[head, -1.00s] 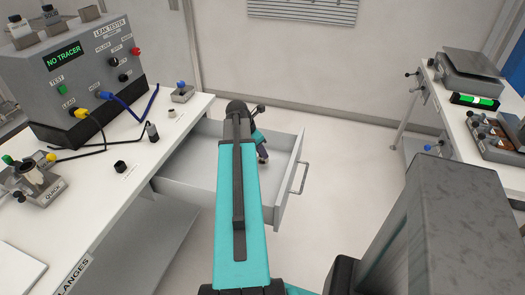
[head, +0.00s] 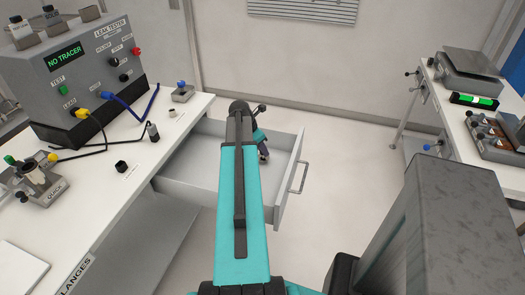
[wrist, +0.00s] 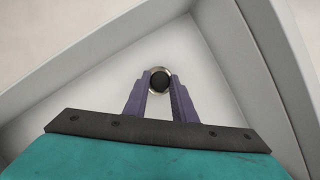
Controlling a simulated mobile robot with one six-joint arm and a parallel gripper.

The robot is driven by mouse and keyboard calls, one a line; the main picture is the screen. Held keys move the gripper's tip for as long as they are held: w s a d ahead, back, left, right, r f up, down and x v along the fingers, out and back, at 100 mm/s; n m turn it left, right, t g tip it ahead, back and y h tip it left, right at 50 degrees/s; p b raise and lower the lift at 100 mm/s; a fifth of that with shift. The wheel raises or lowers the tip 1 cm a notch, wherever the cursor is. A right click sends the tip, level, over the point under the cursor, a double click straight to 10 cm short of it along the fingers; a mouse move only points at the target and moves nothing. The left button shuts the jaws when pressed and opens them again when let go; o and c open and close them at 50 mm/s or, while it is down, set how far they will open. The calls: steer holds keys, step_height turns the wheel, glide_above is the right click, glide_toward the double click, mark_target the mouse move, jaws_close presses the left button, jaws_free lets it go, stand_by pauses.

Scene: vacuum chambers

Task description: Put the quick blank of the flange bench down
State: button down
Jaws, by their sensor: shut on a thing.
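My gripper (wrist: 160,84) is shut on a small round piece (wrist: 159,80) with a dark centre and a pale metallic rim, which I take for the quick blank. It sits between the two purple fingertips in the wrist view. Behind it is the white floor of an open drawer (head: 215,185). In the head view my arm covers much of the drawer, and the piece is hidden. I cannot tell whether the piece touches the drawer floor. The flange bench (head: 105,225) is on the left, with the quick fixture (head: 40,185) at its left side.
The leak tester (head: 75,75) stands at the back of the bench, with yellow and blue leads. A small black cup (head: 121,166) and a small tray (head: 182,93) sit near the bench edge. The drawer front (head: 292,180) juts into the aisle. Another bench (head: 465,110) is at right.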

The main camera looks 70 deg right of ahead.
steer(key=shift+f, duration=1)
steer(key=shift+f, duration=0.1)
steer(key=c, duration=1.5)
jaws_free()
steer(key=shift+o, duration=0.2)
steer(key=b+v, duration=0.1)
steer(key=v, duration=1.1)
steer(key=shift+r, duration=0.25)
